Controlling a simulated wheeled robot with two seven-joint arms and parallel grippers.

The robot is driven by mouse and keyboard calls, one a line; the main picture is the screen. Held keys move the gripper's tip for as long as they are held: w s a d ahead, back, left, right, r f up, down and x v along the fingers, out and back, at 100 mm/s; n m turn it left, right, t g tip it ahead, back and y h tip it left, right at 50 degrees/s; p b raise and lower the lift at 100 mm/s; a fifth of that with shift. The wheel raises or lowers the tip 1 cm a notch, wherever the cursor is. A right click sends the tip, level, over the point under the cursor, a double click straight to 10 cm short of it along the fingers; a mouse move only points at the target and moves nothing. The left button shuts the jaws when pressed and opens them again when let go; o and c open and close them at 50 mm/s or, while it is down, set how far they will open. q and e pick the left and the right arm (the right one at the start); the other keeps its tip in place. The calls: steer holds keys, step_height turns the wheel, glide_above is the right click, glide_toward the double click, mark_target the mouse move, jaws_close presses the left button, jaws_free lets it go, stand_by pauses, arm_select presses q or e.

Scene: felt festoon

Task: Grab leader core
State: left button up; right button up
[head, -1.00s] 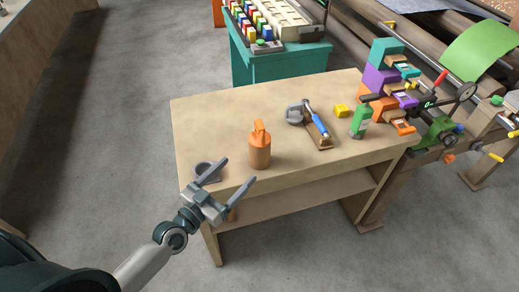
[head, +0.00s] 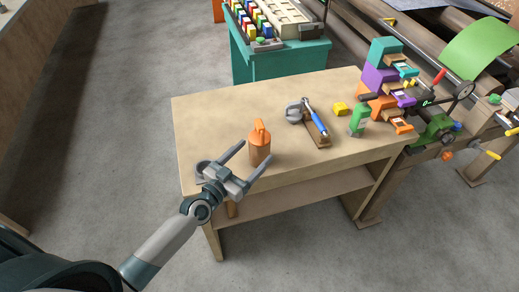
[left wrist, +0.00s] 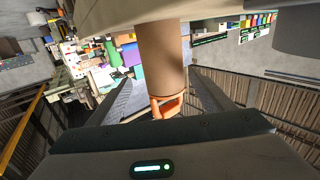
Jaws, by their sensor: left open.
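The leader core seems to be the brown-orange cylinder (head: 260,155) with a bright orange loop on top, standing upright near the table's left front. In the left wrist view, which is upside down, the cylinder (left wrist: 162,60) and its orange loop (left wrist: 168,106) show between the fingers. My left gripper (head: 255,151) is open, its fingertips pointing at the cylinder from the left front. In the left wrist view the fingers (left wrist: 163,92) lie on either side, with no clear contact. My right gripper is not in view.
Machinery stands at the right. The table's back left is clear.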

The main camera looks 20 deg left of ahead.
arm_select(q)
steer(key=shift+a+r+p+x, duration=0.15)
steer(key=shift+p+x, duration=0.15)
steer(key=shift+x, duration=0.95)
steer(key=shift+a+r+p+x, duration=0.15)
steer(key=shift+p+x, duration=0.15)
steer(key=shift+x, duration=1)
steer(key=shift+w, duration=0.1)
steer(key=c, duration=1.2)
